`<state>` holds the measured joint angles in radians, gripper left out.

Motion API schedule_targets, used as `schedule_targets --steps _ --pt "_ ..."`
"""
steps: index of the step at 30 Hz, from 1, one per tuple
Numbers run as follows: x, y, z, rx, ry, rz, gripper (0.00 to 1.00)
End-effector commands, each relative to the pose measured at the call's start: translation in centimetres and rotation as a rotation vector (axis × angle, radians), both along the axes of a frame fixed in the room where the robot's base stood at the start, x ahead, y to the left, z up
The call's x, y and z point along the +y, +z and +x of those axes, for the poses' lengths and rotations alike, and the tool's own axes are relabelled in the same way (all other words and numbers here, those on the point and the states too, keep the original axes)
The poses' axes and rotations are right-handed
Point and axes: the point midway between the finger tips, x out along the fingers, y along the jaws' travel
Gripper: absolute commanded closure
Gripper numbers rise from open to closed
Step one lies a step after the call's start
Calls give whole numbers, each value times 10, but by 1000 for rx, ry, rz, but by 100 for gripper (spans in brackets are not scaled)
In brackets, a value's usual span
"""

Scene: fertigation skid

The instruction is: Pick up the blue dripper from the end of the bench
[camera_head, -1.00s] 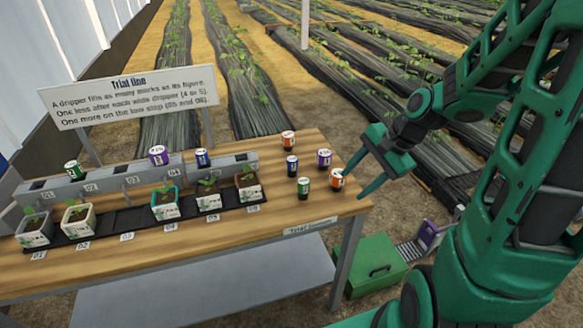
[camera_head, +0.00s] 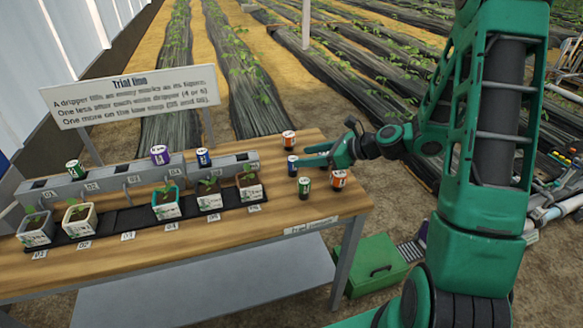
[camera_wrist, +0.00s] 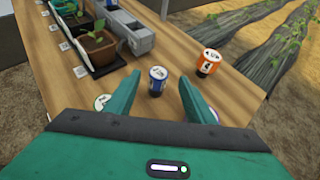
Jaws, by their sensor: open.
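The blue dripper (camera_head: 292,166) stands upright near the right end of the wooden bench (camera_head: 200,233), a small blue can shape with a white top. In the wrist view the blue dripper (camera_wrist: 157,80) stands between and just beyond the fingertips. My gripper (camera_head: 298,158) reaches in from the right with its fingers pointing left at the dripper; it is open and empty. In the wrist view my gripper (camera_wrist: 158,82) has one finger on each side of the dripper, with gaps showing. A second blue dripper (camera_head: 204,158) sits on the grey rail.
Potted seedlings (camera_head: 166,203) line the rail at left. A green box (camera_head: 372,265) stands beside the bench.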

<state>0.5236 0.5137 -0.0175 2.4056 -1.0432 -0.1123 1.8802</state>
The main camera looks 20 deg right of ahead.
Motion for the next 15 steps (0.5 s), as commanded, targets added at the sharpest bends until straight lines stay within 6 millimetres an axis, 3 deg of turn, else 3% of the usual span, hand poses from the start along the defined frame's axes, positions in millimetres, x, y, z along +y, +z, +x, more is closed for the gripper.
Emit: schedule_targets --steps 15 --pt "30 -24 26 -1 5 -2 51"
